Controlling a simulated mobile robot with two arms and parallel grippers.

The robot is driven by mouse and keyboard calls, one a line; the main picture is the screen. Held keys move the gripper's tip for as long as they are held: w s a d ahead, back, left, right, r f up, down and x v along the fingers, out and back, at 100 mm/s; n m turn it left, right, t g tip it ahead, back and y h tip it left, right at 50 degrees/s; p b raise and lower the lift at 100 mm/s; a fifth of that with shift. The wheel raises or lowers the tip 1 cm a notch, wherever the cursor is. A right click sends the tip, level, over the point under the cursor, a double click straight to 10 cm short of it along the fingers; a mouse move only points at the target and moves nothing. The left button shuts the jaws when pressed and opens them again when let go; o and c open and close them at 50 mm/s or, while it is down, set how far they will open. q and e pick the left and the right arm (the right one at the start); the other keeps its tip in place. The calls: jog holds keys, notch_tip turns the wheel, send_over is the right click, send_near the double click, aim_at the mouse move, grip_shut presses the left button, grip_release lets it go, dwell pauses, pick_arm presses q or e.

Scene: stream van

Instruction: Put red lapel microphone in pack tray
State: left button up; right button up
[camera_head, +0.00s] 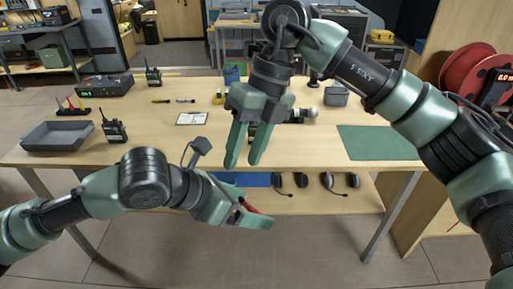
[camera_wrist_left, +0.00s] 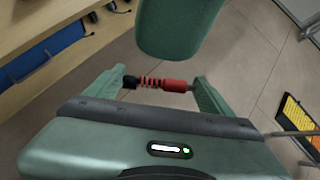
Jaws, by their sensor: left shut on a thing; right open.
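The red lapel microphone (camera_head: 251,208) is a small red piece held in my left gripper (camera_head: 250,213), in front of the table's front edge. In the left wrist view, the microphone (camera_wrist_left: 165,84) has a red ribbed body and a black end and lies crosswise between the two fingers of my left gripper (camera_wrist_left: 157,87). The pack tray, a dark grey shallow tray (camera_head: 57,148), sits at the table's left front corner and looks empty. My right gripper (camera_head: 243,162) is open and empty, pointing down in the middle of the head view.
A walkie-talkie (camera_head: 114,130) stands just right of the tray. A black base with red-tipped pieces (camera_head: 73,107) and a dark box with a green display (camera_head: 104,86) are behind it. A green mat (camera_head: 376,143) lies at the right. Headsets (camera_head: 340,182) are on the lower shelf.

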aim_at(246, 204)
jog(key=shift+t+h, duration=0.4)
jog(key=shift+h, duration=0.4)
jog(key=f, duration=0.3)
jog(key=s+f, duration=0.1)
jog(key=f, duration=0.7)
jog(key=shift+s+d, duration=0.15)
jog(key=shift+d, duration=0.05)
pick_arm(q)
jog(key=shift+o, duration=0.2)
pick_arm(e)
grip_shut()
pick_arm(q)
jog(key=o, duration=1.2)
